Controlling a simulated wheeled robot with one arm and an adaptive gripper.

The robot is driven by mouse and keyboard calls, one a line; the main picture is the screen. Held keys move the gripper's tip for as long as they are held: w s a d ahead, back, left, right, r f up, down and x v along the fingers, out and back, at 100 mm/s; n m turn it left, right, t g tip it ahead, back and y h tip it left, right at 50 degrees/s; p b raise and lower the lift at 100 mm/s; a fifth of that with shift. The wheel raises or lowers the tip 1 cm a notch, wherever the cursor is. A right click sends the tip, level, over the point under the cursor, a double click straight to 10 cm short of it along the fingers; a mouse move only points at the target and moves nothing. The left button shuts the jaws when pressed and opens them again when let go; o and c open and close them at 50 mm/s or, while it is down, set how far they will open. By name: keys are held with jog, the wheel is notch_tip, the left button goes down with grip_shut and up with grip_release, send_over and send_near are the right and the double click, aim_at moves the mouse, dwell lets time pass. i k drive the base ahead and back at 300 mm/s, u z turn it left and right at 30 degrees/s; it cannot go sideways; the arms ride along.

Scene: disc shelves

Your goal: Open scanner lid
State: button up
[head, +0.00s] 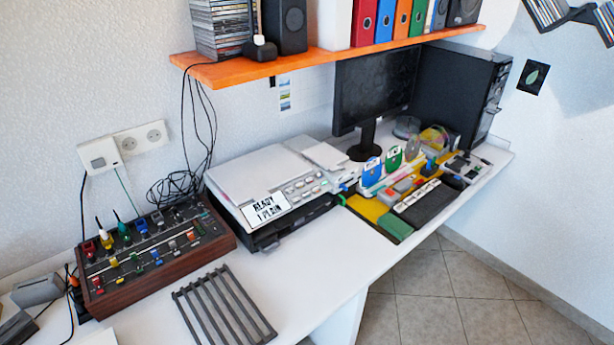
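A white and dark grey scanner-printer (273,185) stands on the white desk near the wall, in the middle of the head view. Its light, flat lid (255,172) lies closed on top. A control panel (301,184) with round buttons sits to the right of the lid. My gripper is not in view.
A wooden-sided panel (150,285) with coloured knobs is left of the scanner; a grey slatted rack (224,307) lies in front. An orange shelf (320,58) overhangs behind. A monitor (374,90) and black computer tower (462,88) stand right. The desk front (305,270) is bare.

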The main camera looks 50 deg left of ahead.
aim_at(247, 178)
jog(key=i, duration=0.5)
jog(key=u, duration=3.55)
jog(key=i, duration=0.5)
jog(key=z, duration=0.05)
